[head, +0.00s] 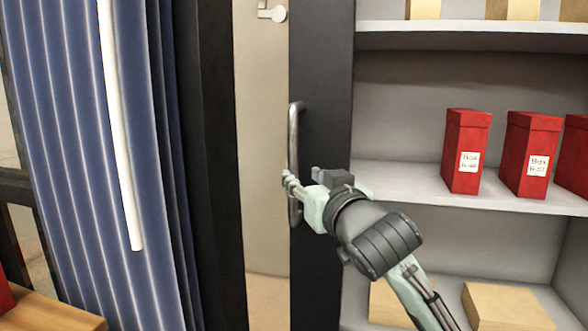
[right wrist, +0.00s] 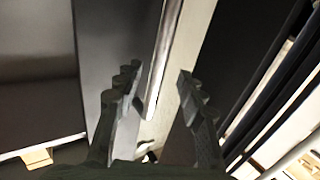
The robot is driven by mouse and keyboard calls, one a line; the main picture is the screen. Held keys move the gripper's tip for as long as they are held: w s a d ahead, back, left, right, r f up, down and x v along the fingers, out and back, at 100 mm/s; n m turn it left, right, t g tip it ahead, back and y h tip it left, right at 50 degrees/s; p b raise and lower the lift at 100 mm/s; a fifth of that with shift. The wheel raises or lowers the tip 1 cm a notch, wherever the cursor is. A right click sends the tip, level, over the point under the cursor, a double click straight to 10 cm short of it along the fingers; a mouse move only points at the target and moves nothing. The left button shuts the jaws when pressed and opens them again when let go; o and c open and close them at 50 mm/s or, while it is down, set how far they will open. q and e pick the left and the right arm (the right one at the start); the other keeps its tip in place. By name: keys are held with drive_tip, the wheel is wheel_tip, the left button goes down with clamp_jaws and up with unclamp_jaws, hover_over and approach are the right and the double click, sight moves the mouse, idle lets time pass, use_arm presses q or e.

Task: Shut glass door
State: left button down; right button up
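A dark upright door frame (head: 322,70) stands in the middle of the head view, beside the shelves. A vertical metal bar handle (head: 294,130) runs along its left edge; I cannot make out the glass itself. My right gripper (head: 303,182) is at the lower half of the handle. In the right wrist view, my right gripper (right wrist: 158,78) has its two fingers apart. The handle (right wrist: 164,55) runs between them, with a visible gap on the right finger's side; contact on the left is unclear. My left gripper is not in view.
Shelves (head: 400,180) on the right hold several red boxes (head: 467,150), with tan boxes (head: 505,305) below. A blue curtain (head: 85,130) hangs on the left beside another dark upright (head: 210,150). A pale gap with a lever handle (head: 272,13) lies between the uprights.

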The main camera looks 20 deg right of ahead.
sight(295, 171)
drive_tip(key=w, duration=0.7)
drive_tip(key=shift+f, duration=0.1)
clamp_jaws()
